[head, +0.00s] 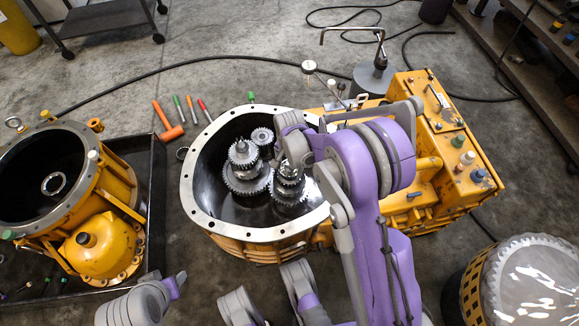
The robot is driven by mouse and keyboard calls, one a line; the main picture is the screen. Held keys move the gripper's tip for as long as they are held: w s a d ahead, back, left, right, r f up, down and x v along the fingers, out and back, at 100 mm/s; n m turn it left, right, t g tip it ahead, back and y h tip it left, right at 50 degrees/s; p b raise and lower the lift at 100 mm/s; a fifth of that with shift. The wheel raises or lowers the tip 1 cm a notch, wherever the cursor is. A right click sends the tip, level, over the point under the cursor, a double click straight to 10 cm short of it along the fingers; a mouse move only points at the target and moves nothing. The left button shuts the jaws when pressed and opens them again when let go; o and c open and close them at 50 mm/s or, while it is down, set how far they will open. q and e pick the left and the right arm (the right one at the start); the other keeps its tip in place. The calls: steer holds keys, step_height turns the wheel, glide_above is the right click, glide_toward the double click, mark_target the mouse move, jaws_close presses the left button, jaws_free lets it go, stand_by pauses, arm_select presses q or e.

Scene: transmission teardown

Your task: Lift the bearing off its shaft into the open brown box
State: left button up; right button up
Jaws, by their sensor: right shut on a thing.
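The open transmission housing (192,190) stands in the middle, with a pale flanged rim. Inside it a left gear stack (243,172) and a right gear stack (289,190) stand upright on their shafts. My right gripper (294,152) is shut at the top of the right stack. The bearing in its grasp is mostly hidden by the gripper and wrist; I cannot tell whether it is clear of the shaft. My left gripper (175,286) shows only partly, low in the view, and looks empty; its opening is unclear. I see no open brown box.
A second yellow housing (100,195) sits in a black tray (152,165) at the left. Loose tools and an orange mallet (170,131) lie behind the housing. A yellow gearbox section (445,150) adjoins it at right. A round yellow-rimmed drum (530,280) stands front right.

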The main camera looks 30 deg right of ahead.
step_height(320, 180, up, 11)
steer(key=p, duration=0.5)
steer(key=shift+f, duration=0.2)
steer(key=shift+p, duration=0.3)
